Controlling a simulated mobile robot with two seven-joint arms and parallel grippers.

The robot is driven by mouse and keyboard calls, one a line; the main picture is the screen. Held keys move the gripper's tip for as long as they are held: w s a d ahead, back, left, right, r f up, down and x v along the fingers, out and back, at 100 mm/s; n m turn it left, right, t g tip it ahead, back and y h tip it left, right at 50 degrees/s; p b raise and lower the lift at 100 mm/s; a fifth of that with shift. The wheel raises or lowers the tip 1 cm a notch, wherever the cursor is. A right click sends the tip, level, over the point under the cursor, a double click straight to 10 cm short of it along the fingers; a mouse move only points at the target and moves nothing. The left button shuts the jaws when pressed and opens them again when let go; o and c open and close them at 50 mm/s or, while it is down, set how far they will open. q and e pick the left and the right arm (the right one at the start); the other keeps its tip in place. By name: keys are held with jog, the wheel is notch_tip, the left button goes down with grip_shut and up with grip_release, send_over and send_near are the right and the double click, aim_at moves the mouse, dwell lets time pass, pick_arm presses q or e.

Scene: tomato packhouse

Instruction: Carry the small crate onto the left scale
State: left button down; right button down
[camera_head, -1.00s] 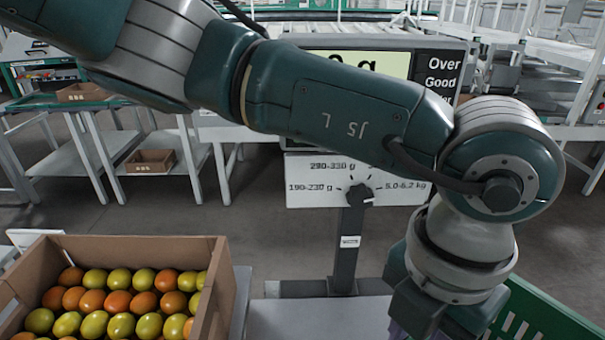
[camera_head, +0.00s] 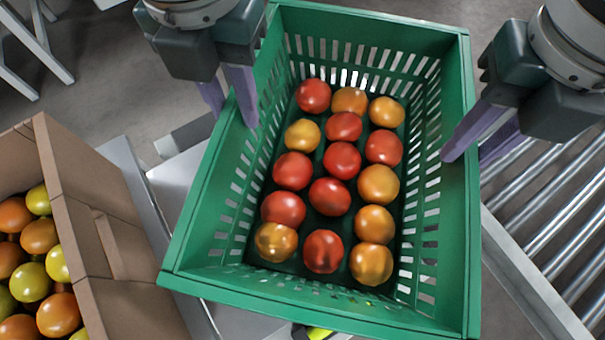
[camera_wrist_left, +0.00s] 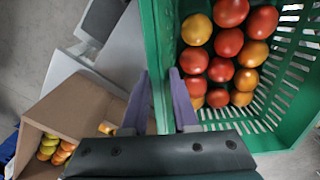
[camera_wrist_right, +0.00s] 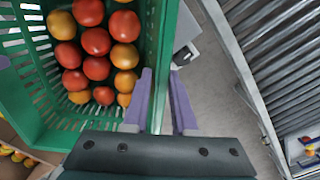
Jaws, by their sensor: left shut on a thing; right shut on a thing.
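The small crate (camera_head: 330,307) is green and slotted, with several red and orange tomatoes inside. It fills the middle of the head view. My left gripper (camera_head: 229,104) is shut on its left rim, one finger inside and one outside; the left wrist view shows the wall between the fingers (camera_wrist_left: 158,88). My right gripper (camera_head: 478,150) is shut on the right rim, as the right wrist view also shows (camera_wrist_right: 160,88). A pale plate (camera_head: 175,182) shows partly beneath the crate, probably part of a scale; the crate hides most of it, and I cannot tell whether they touch.
A cardboard box (camera_head: 100,225) of green and orange tomatoes stands close on the left. A roller conveyor (camera_head: 545,200) runs along the right. Grey floor (camera_head: 105,80) shows at the upper left.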

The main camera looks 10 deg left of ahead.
aim_at(452, 166)
pick_arm(q)
jog(key=shift+a, duration=0.1)
